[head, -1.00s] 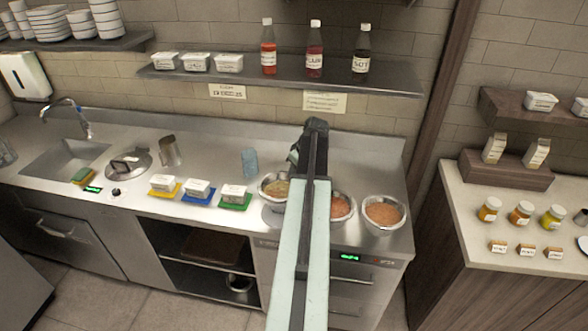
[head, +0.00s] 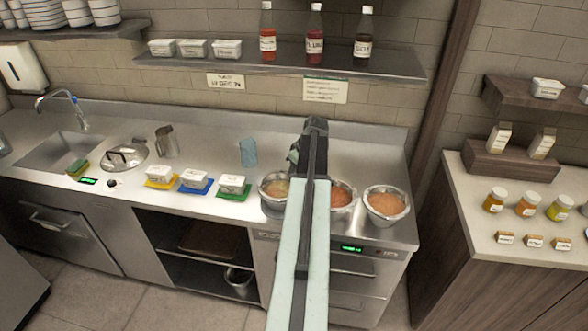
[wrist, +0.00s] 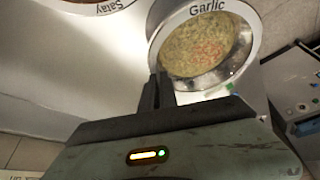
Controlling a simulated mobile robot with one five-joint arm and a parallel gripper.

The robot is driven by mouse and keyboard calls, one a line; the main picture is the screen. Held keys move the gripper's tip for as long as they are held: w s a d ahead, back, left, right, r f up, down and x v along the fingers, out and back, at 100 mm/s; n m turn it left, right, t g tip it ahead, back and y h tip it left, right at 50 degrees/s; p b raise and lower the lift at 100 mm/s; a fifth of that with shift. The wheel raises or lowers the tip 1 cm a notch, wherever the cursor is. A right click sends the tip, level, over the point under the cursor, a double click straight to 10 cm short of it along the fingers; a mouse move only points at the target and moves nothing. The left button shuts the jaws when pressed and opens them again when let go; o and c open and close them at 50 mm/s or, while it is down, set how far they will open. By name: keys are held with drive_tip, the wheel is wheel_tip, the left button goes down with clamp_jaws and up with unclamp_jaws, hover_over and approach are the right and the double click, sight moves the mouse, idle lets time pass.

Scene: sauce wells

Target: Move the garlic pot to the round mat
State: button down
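The garlic pot (head: 273,203) is the leftmost of three steel pots on the counter, partly hidden by my arm in the head view. In the wrist view the garlic pot (wrist: 238,78) shows its "Garlic" label on the rim and a pale green sauce with an orange patch. My gripper (wrist: 159,88) has its dark fingers close together at the pot's near left rim in the wrist view. I cannot tell whether they touch or grip it. The head view shows my arm, but the fingertips are not clear there. I see no round mat in either view.
Two pots with orange-brown sauce stand right of the garlic pot, one (head: 341,197) partly behind my arm and one (head: 386,203) near the right end. Small white tubs sit on yellow, blue and green (head: 233,195) square mats to the left. A blue cup (head: 248,153) stands behind.

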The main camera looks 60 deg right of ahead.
drive_tip(key=shift+f+b, duration=0.3)
idle(0.4)
drive_tip(key=c, duration=0.9)
unclamp_jaws()
drive_tip(key=shift+s, duration=0.1)
drive_tip(key=shift+r, duration=0.1)
wheel_tip(320, 180, up, 11)
drive_tip(key=p, duration=1.1)
